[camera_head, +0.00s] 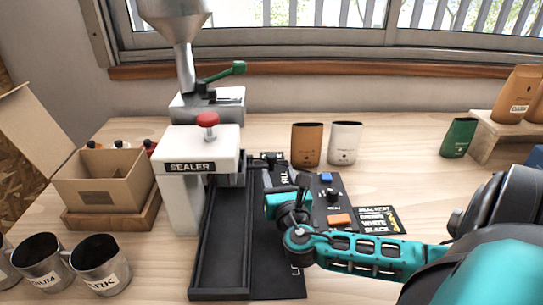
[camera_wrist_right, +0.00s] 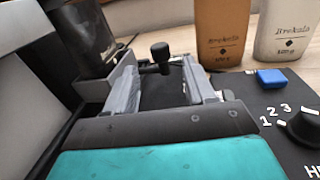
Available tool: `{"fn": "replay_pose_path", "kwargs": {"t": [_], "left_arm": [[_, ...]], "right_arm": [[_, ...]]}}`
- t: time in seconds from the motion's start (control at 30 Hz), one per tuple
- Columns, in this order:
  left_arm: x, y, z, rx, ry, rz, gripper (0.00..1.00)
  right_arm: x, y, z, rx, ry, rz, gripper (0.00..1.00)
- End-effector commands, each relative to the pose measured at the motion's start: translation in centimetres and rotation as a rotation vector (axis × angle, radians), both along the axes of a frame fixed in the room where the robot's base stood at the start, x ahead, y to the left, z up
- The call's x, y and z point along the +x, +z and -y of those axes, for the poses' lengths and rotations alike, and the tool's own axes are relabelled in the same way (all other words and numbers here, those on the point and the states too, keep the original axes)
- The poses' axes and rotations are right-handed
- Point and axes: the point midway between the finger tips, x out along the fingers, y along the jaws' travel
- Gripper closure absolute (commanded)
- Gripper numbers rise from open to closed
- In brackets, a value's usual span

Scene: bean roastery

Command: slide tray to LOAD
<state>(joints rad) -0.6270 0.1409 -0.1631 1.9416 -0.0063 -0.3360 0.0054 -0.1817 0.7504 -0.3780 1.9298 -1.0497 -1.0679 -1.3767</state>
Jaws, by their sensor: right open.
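My right gripper (camera_head: 284,182) is over the black board to the right of the sealer, its two fingers apart. In the right wrist view the open fingers (camera_wrist_right: 163,75) stand on either side of a black knob (camera_wrist_right: 160,52), apparently the tray's handle; I cannot tell whether they touch it. A dark pouch (camera_wrist_right: 88,38) stands just left of the fingers. The long black track (camera_head: 202,262) runs from under the sealer toward me. The black board (camera_head: 272,255) beside it carries white lettering, partly hidden by my gripper and arm. The tray body is mostly hidden. My left gripper is not in view.
The white sealer (camera_head: 200,155) with a red knob stands left of the track. A control panel (camera_head: 332,205) with blue and orange buttons lies right of my gripper. Brown (camera_head: 306,143) and white (camera_head: 344,142) pouches stand behind. Metal cups (camera_head: 100,265) stand front left.

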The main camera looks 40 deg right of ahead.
Motion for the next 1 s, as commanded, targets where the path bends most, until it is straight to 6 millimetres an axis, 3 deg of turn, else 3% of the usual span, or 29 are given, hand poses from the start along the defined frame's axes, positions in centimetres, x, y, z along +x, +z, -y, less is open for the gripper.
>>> {"fn": "replay_pose_path", "kwargs": {"t": [0.2,0.4,0.83,1.0], "left_arm": [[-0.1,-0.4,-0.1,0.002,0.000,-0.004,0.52],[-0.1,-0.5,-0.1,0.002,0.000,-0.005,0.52],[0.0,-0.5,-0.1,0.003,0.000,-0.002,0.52],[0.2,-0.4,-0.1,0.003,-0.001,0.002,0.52]], "right_arm": [[4.1,0.1,2.5,-0.002,-0.001,0.003,0.45],[6.4,0.0,3.9,-0.001,0.000,0.001,0.45],[7.3,0.0,4.4,0.001,0.000,-0.001,0.45],[7.3,0.0,4.4,0.001,0.000,-0.001,0.61]]}}
